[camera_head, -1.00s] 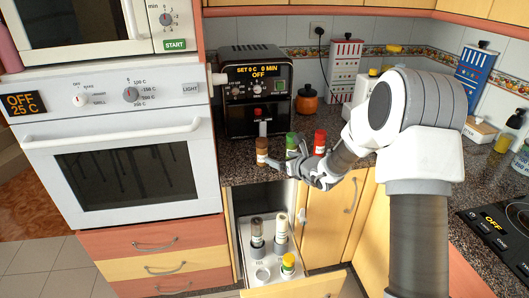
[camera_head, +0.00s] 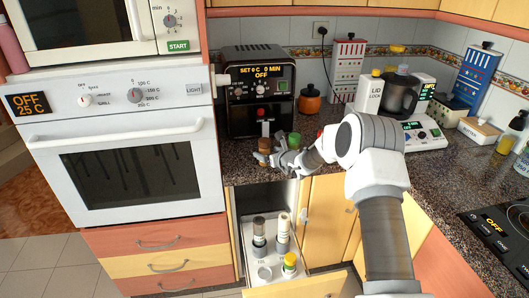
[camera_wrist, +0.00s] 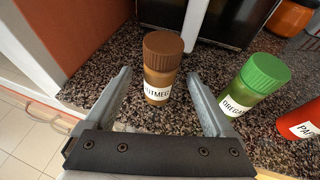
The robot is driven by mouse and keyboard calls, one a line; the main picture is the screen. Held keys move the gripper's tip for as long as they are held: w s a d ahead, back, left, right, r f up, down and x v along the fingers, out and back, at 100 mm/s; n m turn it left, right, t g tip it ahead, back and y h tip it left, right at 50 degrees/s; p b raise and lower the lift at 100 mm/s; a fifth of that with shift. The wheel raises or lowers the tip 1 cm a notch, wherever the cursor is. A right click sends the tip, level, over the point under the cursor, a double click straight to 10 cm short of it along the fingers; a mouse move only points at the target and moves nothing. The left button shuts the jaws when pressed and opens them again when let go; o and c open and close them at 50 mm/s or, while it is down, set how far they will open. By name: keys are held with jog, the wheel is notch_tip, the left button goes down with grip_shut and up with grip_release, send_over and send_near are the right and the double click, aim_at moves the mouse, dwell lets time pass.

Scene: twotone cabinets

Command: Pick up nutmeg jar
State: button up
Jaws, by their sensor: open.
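The nutmeg jar (camera_wrist: 160,68) is brown with a ribbed brown lid and a white label. It stands upright on the dark speckled counter in the wrist view. In the head view the nutmeg jar (camera_head: 264,149) is at the counter's front edge, before the black oven. My gripper (camera_wrist: 155,85) is open, with one finger on each side of the jar's near side and gaps showing. The jar looks to be at or just beyond the fingertips. In the head view my gripper (camera_head: 279,155) is beside the jar, partly covering the area to its right.
A green-lidded oregano jar (camera_wrist: 250,84) stands close to the right finger. A red jar (camera_wrist: 300,122) is farther right. The black oven (camera_head: 258,88) stands behind. An open drawer (camera_head: 270,272) with several jars lies below the counter edge.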

aim_at(267, 152)
jog(key=shift+x, duration=1.85)
jog(key=shift+f, duration=0.1)
grip_shut()
